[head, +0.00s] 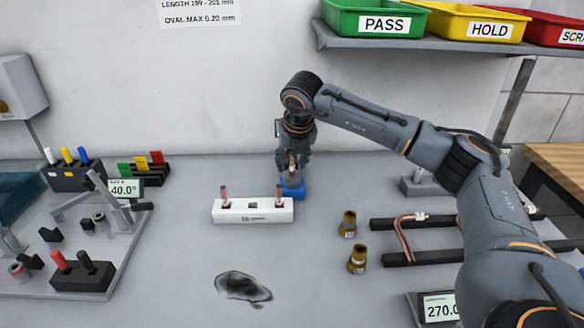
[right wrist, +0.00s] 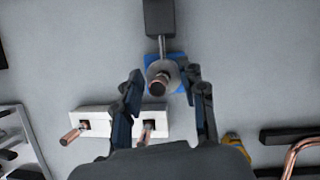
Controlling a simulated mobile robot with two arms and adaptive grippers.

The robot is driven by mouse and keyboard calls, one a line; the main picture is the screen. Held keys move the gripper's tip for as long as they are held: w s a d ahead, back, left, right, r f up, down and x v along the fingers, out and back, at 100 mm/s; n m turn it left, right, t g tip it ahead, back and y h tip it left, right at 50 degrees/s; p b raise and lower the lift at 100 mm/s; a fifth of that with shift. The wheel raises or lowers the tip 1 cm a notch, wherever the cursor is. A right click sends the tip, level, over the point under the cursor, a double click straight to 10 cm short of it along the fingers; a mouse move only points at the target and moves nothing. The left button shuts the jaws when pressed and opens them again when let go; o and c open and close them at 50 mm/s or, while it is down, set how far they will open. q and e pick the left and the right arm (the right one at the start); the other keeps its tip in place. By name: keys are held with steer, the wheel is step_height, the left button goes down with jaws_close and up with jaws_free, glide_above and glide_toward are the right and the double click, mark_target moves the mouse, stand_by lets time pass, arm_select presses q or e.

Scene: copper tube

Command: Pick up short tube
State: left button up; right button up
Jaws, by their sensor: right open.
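A white block (head: 252,212) on the table holds two short copper tubes upright, a left one (head: 224,194) and a right one (head: 279,193); it also shows in the right wrist view (right wrist: 100,112). Just behind it is a blue base (head: 297,192) with a round grey piece (right wrist: 170,70), where a copper tube end (right wrist: 158,86) shows. My right gripper (head: 292,172) is over the blue base. In the right wrist view its open fingers (right wrist: 163,84) stand either side of that copper tube end, with gaps on both sides. My left gripper is not in view.
Two brass fittings (head: 348,224) and dark rails with a bent copper tube (head: 403,238) lie to the right. A fixture plate (head: 120,250) is at left. PASS, HOLD and red bins stand on a shelf (head: 400,42). The front middle is clear except for a dark patch (head: 243,287).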

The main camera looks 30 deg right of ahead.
steer(key=shift+c, duration=0.4)
jaws_close()
